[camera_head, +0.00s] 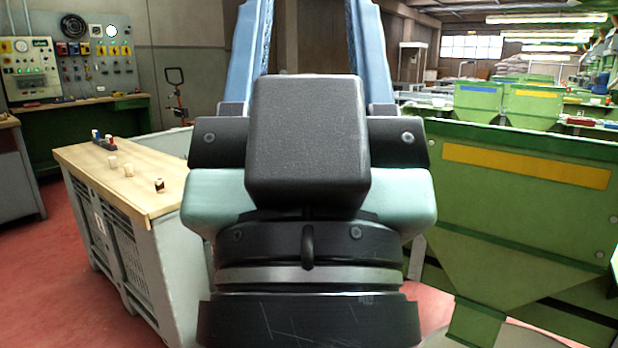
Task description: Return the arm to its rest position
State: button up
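My gripper (311,22) fills the middle of the head view, close to the camera and pointing up. Its two blue fingers stand well apart, with only background between them. Their tips run out of the top of the picture, so I cannot see them. Small pale stoppers stand on a wooden board (85,158) at the left: one (112,163), another (128,170) and one with dark marks (159,185). My gripper is apart from them, to their right in the picture.
The board lies on a grey slatted crate (118,258). A small dark holder with blue and red parts (104,141) stands on it. A large green bin (520,215) is at the right. A workbench (85,105) is at the back left. Red floor (50,285) is clear at lower left.

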notch_tip(320, 180, up, 31)
jog(key=p, duration=2.8)
jog(key=shift+p, duration=0.4)
